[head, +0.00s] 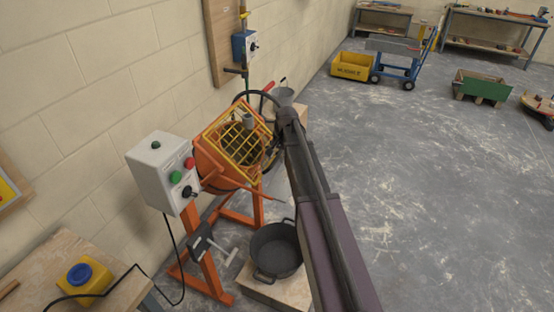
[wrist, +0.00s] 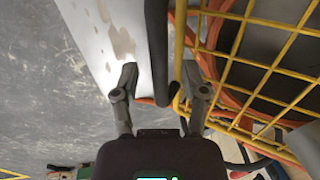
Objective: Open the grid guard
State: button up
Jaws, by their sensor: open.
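The yellow grid guard (head: 231,131) lies over the mouth of the orange mixer drum (head: 212,166) in the head view. In the wrist view its bars (wrist: 262,66) fill the right side. My gripper (wrist: 162,90) is open, with its two fingers apart. A dark bar (wrist: 157,45) runs down the picture between the fingers; I cannot tell what it belongs to. The right finger overlaps the guard's edge bar in the picture; contact cannot be told. In the head view my arm reaches to the guard's right side and its fingers cannot be made out.
A grey control box (head: 163,171) with buttons stands left of the mixer. A black tub (head: 276,250) sits on a wooden board below.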

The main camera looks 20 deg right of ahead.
dwell(0.3)
grip_shut()
